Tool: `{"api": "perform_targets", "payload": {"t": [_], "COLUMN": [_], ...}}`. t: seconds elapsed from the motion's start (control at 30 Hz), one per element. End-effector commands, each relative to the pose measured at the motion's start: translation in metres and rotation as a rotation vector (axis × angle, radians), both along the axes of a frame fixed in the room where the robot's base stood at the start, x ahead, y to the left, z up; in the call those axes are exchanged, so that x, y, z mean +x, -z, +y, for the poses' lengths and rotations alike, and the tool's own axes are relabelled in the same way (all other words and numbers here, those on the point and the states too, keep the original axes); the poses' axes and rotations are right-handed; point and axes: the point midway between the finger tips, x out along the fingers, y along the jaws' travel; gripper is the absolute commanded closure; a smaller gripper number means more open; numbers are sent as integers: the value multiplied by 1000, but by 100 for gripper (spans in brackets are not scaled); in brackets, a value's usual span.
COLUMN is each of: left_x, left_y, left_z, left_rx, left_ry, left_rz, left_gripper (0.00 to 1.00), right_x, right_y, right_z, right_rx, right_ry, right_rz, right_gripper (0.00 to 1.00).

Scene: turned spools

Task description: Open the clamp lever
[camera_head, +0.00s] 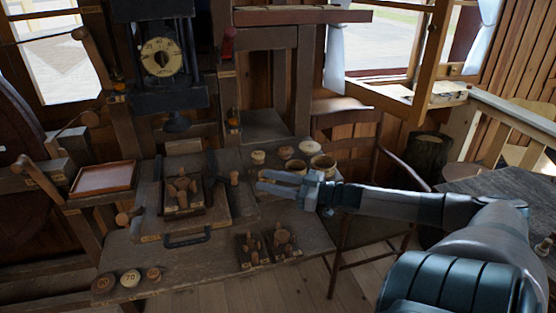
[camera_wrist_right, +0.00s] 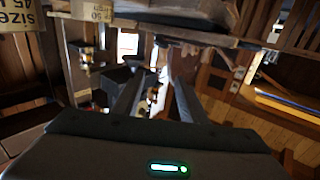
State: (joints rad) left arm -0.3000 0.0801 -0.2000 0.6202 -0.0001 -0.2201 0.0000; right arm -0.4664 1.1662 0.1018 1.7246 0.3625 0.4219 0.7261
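A short dark lever with a round wooden knob (camera_head: 234,178) stands at the right side of a fixture plate (camera_head: 212,212) on the workbench. It looks like the clamp lever, but I cannot tell for sure. A dark holder with wooden pegs (camera_head: 182,192) sits on the plate. My right gripper (camera_head: 262,182) reaches in from the right in the head view, its fingertips just right of the knob and apart from it. Its two fingers also show spread, with nothing clearly between them, in the right wrist view (camera_wrist_right: 155,95). My left gripper is not in view.
Several round wooden pots, one of them a bowl (camera_head: 323,164), stand behind my right gripper. Two dark peg holders (camera_head: 281,241) sit at the front right of the bench. Numbered discs (camera_head: 130,278) lie at front left. A dial machine (camera_head: 158,58) stands at the back.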

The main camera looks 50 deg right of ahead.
Motion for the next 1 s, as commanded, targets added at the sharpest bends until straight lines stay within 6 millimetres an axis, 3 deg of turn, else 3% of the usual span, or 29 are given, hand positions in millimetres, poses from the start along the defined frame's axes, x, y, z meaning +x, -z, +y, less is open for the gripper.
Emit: {"api": "perform_targets", "payload": {"t": [0.27,0.7,0.87,1.0], "left_x": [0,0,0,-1], "left_y": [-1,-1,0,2], "left_z": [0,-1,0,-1], "left_rx": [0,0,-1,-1], "left_ry": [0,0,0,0], "left_rz": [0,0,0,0], "left_gripper": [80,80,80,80], "right_x": [-16,-19,-20,-25], "right_y": [1,0,4,22], "right_z": [-7,-8,-5,9], "right_rx": [-1,-1,-10,-67], "right_ry": [0,0,2,11], "right_rz": [2,0,-1,-5], "right_gripper": [62,62,97,100]}}
